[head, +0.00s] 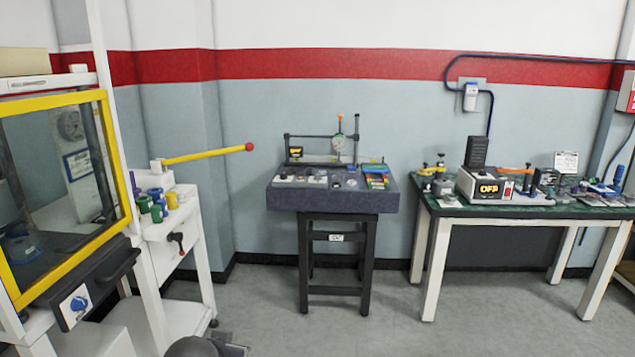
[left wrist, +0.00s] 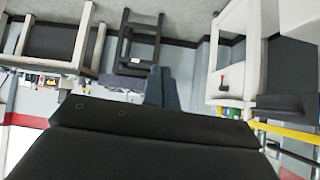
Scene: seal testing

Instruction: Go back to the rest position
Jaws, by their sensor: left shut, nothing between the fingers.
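My left gripper (left wrist: 158,84) shows in the left wrist view as two blue-grey fingers shut together, with nothing between them. That view is upside down, and the gripper's dark body fills its lower part. The fingers are apart from all furniture, with open floor and a dark stand beyond them. In the head view only a dark rounded part shows at the bottom edge, and no fingertips can be made out there. My right gripper is in neither view.
A white test machine with a yellow-framed window (head: 60,98) and a yellow lever (head: 205,155) stands at left. A granite block (head: 325,199) on a black stand is central. A green-topped bench (head: 470,211) with instruments is at right. The grey floor (head: 265,320) between them is clear.

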